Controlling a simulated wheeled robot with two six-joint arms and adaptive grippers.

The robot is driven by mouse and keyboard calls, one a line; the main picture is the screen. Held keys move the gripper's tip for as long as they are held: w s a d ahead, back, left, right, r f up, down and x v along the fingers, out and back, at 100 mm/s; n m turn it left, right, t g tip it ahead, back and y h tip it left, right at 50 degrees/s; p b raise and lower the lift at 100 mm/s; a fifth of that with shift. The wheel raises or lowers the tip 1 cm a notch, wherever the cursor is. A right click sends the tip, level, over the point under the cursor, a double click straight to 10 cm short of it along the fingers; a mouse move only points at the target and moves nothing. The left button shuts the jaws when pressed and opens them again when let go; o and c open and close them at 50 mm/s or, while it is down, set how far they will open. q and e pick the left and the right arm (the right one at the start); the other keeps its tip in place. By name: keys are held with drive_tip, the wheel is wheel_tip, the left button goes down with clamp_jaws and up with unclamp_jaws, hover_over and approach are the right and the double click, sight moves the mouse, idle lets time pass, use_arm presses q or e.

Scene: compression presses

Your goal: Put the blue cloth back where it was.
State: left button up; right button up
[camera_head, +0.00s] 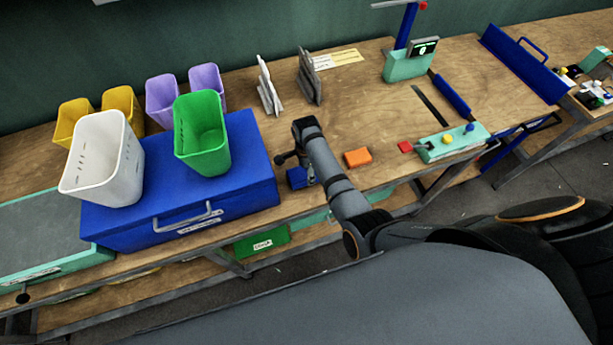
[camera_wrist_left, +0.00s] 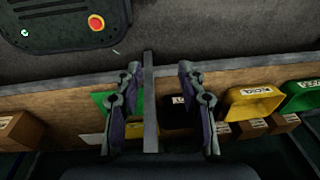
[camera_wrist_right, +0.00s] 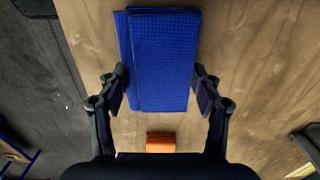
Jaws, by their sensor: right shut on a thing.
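The blue cloth (camera_head: 297,178) is a small folded, waffle-textured pad at the front of the wooden bench, just right of the blue toolbox. In the right wrist view the cloth (camera_wrist_right: 160,60) lies between the two fingers, which close on its side edges. My right gripper (camera_head: 292,159) points down at it and partly hides it in the head view. I cannot tell whether the cloth touches the bench or is slightly raised. My left gripper (camera_wrist_left: 158,70) is open and empty, seen only in its own wrist view.
An orange block (camera_head: 357,158) lies just right of the cloth. The blue toolbox (camera_head: 185,185) bears a white bin (camera_head: 103,160) and a green bin (camera_head: 201,135). Grey upright plates (camera_head: 310,77) stand behind. A red piece (camera_head: 405,147) and a teal button box (camera_head: 452,142) lie farther right.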

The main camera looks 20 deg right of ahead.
drive_tip(key=shift+f, duration=0.75)
drive_tip(key=shift+w+r, duration=0.1)
drive_tip(key=shift+r, duration=0.1)
drive_tip(key=shift+f, duration=0.2)
drive_tip(key=o, duration=0.9)
drive_tip(key=shift+c, duration=0.2)
drive_tip(key=shift+o, duration=1.2)
use_arm(q)
drive_tip(key=shift+s+f, duration=0.5)
drive_tip(key=shift+f, duration=0.2)
use_arm(e)
drive_tip(key=shift+r, duration=0.1)
wheel_tip(320, 180, up, 10)
drive_tip(key=p, duration=0.9)
drive_tip(key=shift+f+p, duration=0.25)
drive_tip(key=shift+p, duration=0.1)
use_arm(q)
wheel_tip(320, 180, up, 9)
use_arm(e)
drive_tip(key=shift+r, duration=1.35)
